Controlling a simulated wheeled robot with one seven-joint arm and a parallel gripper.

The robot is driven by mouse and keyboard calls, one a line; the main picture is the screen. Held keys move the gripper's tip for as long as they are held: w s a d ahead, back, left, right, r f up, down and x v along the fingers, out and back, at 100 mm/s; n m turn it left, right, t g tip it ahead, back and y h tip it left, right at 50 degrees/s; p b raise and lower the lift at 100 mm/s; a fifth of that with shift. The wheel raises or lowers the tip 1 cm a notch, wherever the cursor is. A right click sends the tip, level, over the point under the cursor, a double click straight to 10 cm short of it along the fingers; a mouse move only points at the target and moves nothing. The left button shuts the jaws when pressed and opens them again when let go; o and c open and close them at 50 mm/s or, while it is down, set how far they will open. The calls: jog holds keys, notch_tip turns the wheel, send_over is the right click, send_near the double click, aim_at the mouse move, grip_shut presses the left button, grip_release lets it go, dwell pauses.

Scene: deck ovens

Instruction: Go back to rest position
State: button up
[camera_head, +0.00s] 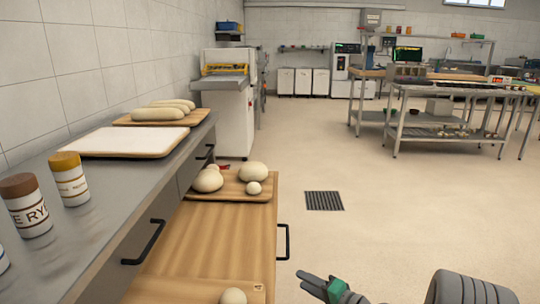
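My gripper (306,281) shows at the bottom edge, right of the wooden-topped unit, over the floor. Its grey fingers point left, with a green part (338,290) behind them. The fingers lie close together from this angle, so I cannot tell whether they are open or shut. No object shows between them. Part of my arm, a dark rounded link, is at the lower right. The rest of the arm is out of view.
A wooden-topped unit (215,235) with a black handle (284,242) stands left of my gripper. A board (232,192) with dough balls lies on it. The grey counter (105,200) holds jars. Open floor (400,215) with a drain grate (324,201) lies ahead; steel tables (455,110) stand farther back.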

jog(key=s+a+r+n+g+h+p, duration=0.2)
jog(key=s+r+n+g+p, duration=0.15)
jog(key=r+p, duration=0.55)
jog(key=s+a+r+n+g+h+p, duration=0.1)
jog(key=s+r+n+g+h+p, duration=0.2)
jog(key=r+p, duration=0.65)
jog(key=s+d+r+h+p, duration=0.3)
jog(key=s+r+p, duration=0.4)
jog(key=s+r, duration=0.2)
jog(key=s+d+r+g+h+p, duration=0.1)
jog(key=s+d+r+p, duration=0.3)
jog(key=r, duration=0.9)
jog(key=s+h+p, duration=0.1)
jog(key=s+p, duration=0.2)
jog(key=s, duration=0.1)
jog(key=shift+s+d+r+n+h, duration=0.15)
jog(key=shift+s+r+n+h, duration=0.2)
jog(key=shift+r+h, duration=0.05)
